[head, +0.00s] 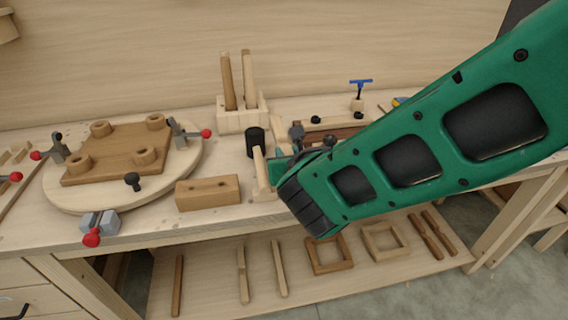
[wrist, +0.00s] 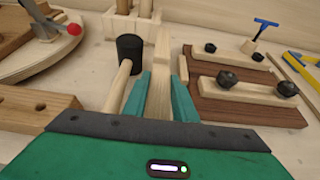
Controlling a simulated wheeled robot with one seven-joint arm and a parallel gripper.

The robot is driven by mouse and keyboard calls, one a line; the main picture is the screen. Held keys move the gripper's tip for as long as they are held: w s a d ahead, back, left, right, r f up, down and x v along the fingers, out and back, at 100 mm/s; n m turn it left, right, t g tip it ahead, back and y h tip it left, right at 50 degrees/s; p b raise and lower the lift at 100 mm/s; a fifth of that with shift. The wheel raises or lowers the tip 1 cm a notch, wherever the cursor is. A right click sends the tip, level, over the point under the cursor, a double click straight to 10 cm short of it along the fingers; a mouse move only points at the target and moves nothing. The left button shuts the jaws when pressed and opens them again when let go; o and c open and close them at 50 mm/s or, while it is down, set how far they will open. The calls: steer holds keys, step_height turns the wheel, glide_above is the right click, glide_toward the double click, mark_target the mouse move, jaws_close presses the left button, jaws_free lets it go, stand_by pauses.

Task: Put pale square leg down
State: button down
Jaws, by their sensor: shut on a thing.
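In the wrist view, the pale square leg (wrist: 161,88) is between the teal fingers of my gripper (wrist: 164,75), which is shut on it. The leg's far end reaches beyond the fingertips. In the head view, my gripper (head: 283,166) is low over the middle of the bench, and my green arm hides much of it. Whether the leg touches the bench top is hard to tell.
A black-headed mallet (wrist: 130,48) lies close left of the leg. A drilled wooden block (head: 208,192) is further left, near a round board (head: 70,200) with clamps. A clamped fixture (wrist: 235,98) stands right. A block holding dowels (head: 243,119) is behind.

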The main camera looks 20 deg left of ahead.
steer(key=shift+s+a+f, duration=0.15)
steer(key=shift+f, duration=2.25)
steer(key=shift+f, duration=0.1)
steer(key=c, duration=1.5)
jaws_free()
steer(key=shift+o, duration=0.2)
steer(key=shift+s, duration=0.1)
steer(key=v, duration=1.2)
